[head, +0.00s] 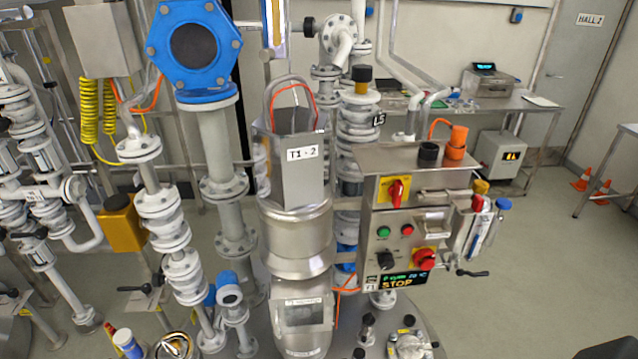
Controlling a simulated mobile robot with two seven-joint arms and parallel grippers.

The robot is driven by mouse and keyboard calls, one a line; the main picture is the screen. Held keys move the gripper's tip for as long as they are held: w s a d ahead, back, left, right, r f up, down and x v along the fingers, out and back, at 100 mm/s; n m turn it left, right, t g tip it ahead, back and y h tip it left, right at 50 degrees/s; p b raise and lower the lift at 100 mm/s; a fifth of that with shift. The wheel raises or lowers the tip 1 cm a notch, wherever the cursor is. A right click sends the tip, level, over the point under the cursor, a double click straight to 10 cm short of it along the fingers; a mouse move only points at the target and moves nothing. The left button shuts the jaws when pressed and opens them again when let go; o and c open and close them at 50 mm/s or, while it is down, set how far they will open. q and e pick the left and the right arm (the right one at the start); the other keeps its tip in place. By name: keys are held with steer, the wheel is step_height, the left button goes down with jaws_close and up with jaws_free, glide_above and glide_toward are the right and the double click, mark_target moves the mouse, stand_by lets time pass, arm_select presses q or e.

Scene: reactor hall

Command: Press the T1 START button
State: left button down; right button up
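A steel control box (368,240) stands right of the middle in the head view, with a small T1 label at its lower left. It has a green button (383,232) and a red button (407,230) side by side. I cannot read the lettering by the buttons. Above them is a red rotary switch (397,192) on a yellow plate. Below are a black knob (386,260) and a red mushroom button (425,259). The display (402,281) reads STOP in orange, with smaller green figures above. Neither of my grippers is in view.
A steel vessel (296,235) labelled T1-2 stands left of the box. Tubes with coloured caps (478,225) hang at the box's right side. Pipes and valves (165,220) crowd the left. A bench (530,108) stands at the back. Floor right of the box is clear.

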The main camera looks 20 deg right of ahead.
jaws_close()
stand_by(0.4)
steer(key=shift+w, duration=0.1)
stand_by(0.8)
